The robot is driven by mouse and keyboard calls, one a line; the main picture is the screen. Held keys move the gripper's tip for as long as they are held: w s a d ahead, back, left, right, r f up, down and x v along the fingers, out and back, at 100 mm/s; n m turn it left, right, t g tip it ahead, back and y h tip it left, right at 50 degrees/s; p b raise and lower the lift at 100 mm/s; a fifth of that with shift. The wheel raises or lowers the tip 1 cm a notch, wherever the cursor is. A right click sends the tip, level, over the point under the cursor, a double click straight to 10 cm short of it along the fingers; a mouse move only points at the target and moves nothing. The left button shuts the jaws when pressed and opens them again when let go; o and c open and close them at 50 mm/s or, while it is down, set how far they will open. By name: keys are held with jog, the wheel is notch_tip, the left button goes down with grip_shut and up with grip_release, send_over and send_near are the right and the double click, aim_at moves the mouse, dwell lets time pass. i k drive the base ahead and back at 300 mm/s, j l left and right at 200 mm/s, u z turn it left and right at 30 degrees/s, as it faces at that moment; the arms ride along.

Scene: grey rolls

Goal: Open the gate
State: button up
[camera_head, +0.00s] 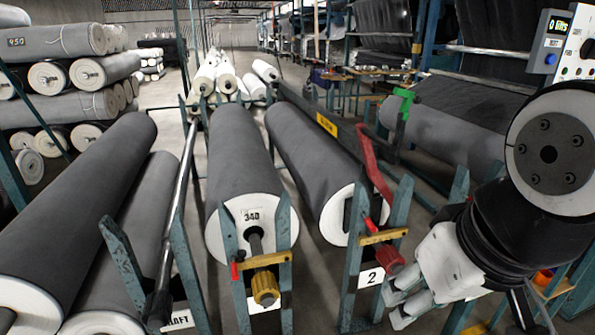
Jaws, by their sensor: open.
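Two grey rolls with white ends rest in teal stands: one (238,150) marked 340 in the middle, one (305,150) to its right. A yellow bar (264,259) crosses the middle stand's two uprights, and another yellow bar (383,237) crosses the stand labelled 2. Both lie roughly level above or across the roll shafts, with a small red part at the left end. Which one is the gate I cannot tell. My gripper (398,305) is open and empty at lower right, below and right of the right-hand yellow bar, apart from it.
A red lever (371,160) stands above the right-hand bar, and a red knob (387,263) sits below it. A yellow knob (265,288) ends the middle shaft. A control box (551,40) is at upper right. More rolls (65,205) lie left. Bare floor shows between stands.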

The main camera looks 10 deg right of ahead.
aim_at(371, 237)
jog(key=z, duration=0.55)
jog(key=i+z, duration=0.4)
jog(key=k+l, duration=0.05)
